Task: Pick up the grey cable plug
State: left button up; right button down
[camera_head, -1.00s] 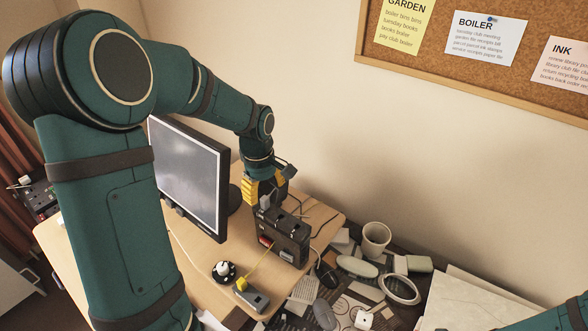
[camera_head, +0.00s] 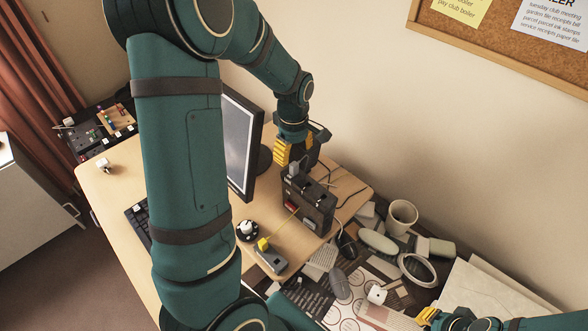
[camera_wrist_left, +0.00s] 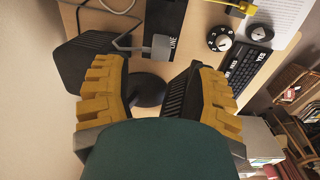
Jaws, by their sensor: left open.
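The grey cable plug (camera_wrist_left: 161,46) sits at the black box (camera_wrist_left: 163,18) with the LINE label in the left wrist view, its grey cable running left. In the head view the small grey plug (camera_head: 294,169) stands at the top left end of the box (camera_head: 309,205). My left gripper (camera_head: 300,150) is above and just behind that end. Its yellow-padded fingers (camera_wrist_left: 155,85) are spread wide with nothing between them, and the plug lies beyond their tips. My right gripper (camera_head: 427,316) shows only partly at the bottom right; its opening is not clear.
A monitor (camera_head: 239,140) stands close left of my left gripper. A yellow plug (camera_head: 263,244) is at a grey socket block (camera_head: 271,260), near a round black piece with a white plug (camera_head: 247,229). A mug (camera_head: 402,217) and clutter lie right of the desk.

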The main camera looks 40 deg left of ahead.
aim_at(294, 164)
pick_arm(q)
jog(key=shift+d+f, duration=0.1)
jog(key=shift+f, duration=2.3)
jog(key=c, duration=0.9)
